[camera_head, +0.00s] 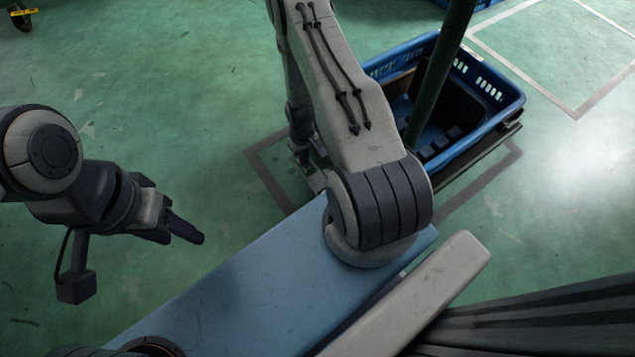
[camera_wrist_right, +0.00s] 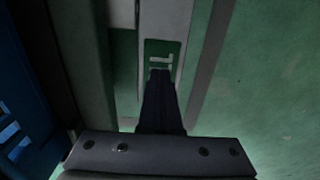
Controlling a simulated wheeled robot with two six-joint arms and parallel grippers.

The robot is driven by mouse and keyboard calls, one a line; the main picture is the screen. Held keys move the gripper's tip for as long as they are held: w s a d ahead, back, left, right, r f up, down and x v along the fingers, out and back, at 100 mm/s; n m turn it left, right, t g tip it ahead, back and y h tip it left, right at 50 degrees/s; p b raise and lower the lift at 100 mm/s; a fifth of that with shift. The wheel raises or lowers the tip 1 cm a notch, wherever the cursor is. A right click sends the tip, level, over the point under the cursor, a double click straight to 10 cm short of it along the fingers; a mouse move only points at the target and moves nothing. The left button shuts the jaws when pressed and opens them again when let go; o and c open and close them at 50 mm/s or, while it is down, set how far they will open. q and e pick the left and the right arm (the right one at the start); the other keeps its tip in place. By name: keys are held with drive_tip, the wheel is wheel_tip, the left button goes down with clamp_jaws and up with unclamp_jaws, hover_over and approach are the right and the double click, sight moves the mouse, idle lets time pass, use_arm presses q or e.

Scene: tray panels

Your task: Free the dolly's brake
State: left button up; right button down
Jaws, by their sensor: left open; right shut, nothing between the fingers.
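The dolly (camera_head: 478,152) stands at the upper right and carries a blue crate (camera_head: 500,98). A pale grey plate (camera_head: 316,182) juts from its left side, partly hidden by my right arm. In the right wrist view the plate (camera_wrist_right: 180,18) has a slot with a small pale lever-like piece (camera_wrist_right: 161,62) in it; I cannot tell whether this is the brake. My right gripper (camera_wrist_right: 160,74) is shut and empty, its tips at the slot's near end; contact is unclear. It is mostly hidden in the head view. My left gripper (camera_head: 184,234) is open and empty, left of the dolly, over the floor.
A dark green pole (camera_head: 440,70) rises at the crate. Dark items lie inside the crate. Floor lines (camera_head: 262,172) frame the dolly.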

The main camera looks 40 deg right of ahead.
drive_tip(key=shift+f+b, duration=0.3)
drive_tip(key=shift+f, duration=0.25)
wheel_tip(320, 180, up, 7)
drive_tip(key=p, duration=0.6)
drive_tip(key=shift+r+p, duration=0.1)
drive_tip(key=shift+p, duration=0.25)
idle(0.3)
